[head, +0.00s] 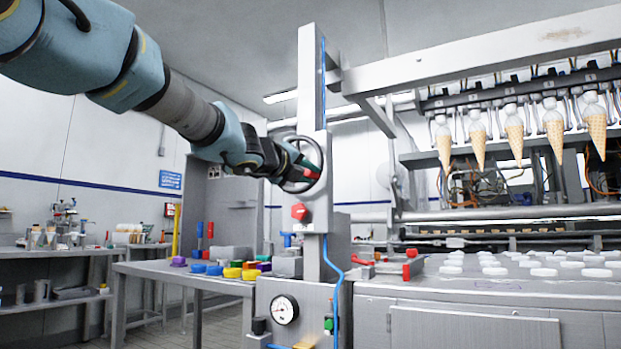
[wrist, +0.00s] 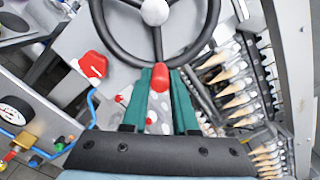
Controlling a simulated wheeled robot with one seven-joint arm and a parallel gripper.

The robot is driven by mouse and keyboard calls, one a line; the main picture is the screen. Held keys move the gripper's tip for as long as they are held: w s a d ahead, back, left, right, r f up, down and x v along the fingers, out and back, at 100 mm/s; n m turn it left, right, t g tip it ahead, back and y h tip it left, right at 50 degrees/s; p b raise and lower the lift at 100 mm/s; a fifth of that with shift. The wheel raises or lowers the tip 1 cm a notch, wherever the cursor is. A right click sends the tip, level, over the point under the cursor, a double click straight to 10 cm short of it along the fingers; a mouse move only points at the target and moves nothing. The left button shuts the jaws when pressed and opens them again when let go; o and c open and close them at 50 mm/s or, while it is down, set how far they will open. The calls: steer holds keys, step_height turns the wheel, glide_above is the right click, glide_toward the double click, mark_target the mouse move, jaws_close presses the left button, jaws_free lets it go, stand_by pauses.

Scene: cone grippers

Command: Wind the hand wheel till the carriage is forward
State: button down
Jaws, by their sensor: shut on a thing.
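The hand wheel (head: 285,184) is a black ring on a pale upright post. In the wrist view the wheel (wrist: 107,43) shows spokes, a pale round hub and a red handle (wrist: 161,76) on its rim, towards the bottom. My gripper (head: 307,168) is at the wheel in the head view. Its green fingers lie on either side of the red handle, and my gripper (wrist: 162,84) is shut on it. The carriage seems to be the overhead bar (head: 520,96) holding several cones (head: 555,130) point down at the right; its exact travel position cannot be told.
A red knob (head: 299,211) sits on the post below the wheel, with a blue hose (head: 335,262) beneath. A gauge (head: 284,310) is on the cabinet front. A bench (head: 150,268) with coloured caps stands left. White discs (head: 545,272) cover the right worktop.

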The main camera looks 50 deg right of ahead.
mark_target(293, 188)
steer(key=w+f+m+b, duration=0.1)
steer(key=m, duration=0.1)
steer(key=w+f+m+b, duration=0.1)
steer(key=m+b, duration=0.1)
steer(key=shift+a+f, duration=0.2)
steer(key=shift+f, duration=0.2)
steer(key=shift+w+a+f+m+b, duration=0.15)
steer(key=shift+w+m+b, duration=0.15)
steer(key=shift+m, duration=0.25)
steer(key=shift+w+a+f+m+b, duration=0.1)
steer(key=shift+w+m+b, duration=0.15)
steer(key=shift+m, duration=0.3)
steer(key=shift+w+m, duration=0.4)
steer(key=shift+m, duration=0.2)
steer(key=shift+a, duration=0.1)
steer(key=c, duration=0.7)
jaws_free()
steer(key=shift+r, duration=0.1)
steer(key=b+v, duration=0.1)
steer(key=v, duration=0.9)
steer(key=shift+s+a, duration=0.1)
steer(key=shift+a, duration=0.25)
